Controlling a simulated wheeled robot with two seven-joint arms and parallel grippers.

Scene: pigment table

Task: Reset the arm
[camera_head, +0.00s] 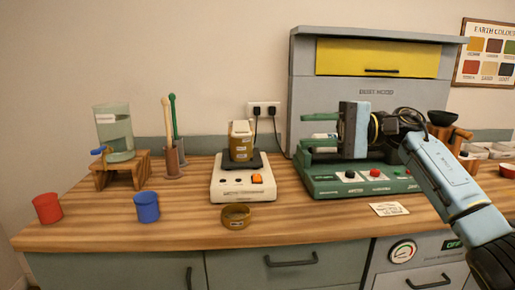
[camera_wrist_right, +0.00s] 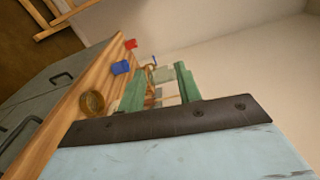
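My right arm comes in from the right in the head view. My right gripper (camera_head: 308,132) points left, above the green machine and in front of the grey dust hood. Its two green fingers are apart, one above the other in this view. In the right wrist view the fingers of my right gripper (camera_wrist_right: 160,88) stand apart with a gap between them, and nothing is held there. Bench things show through the gap in the distance. My left gripper is in neither view.
The green machine (camera_head: 327,188) stands below the gripper, before the dust hood (camera_head: 305,85). A white scale (camera_head: 230,190) bears a brown jar (camera_head: 241,143). A brown ring-like dish (camera_head: 236,216), blue cup (camera_head: 147,207) and red cup (camera_head: 47,208) stand towards the front. A glass tank (camera_head: 115,130) stands left.

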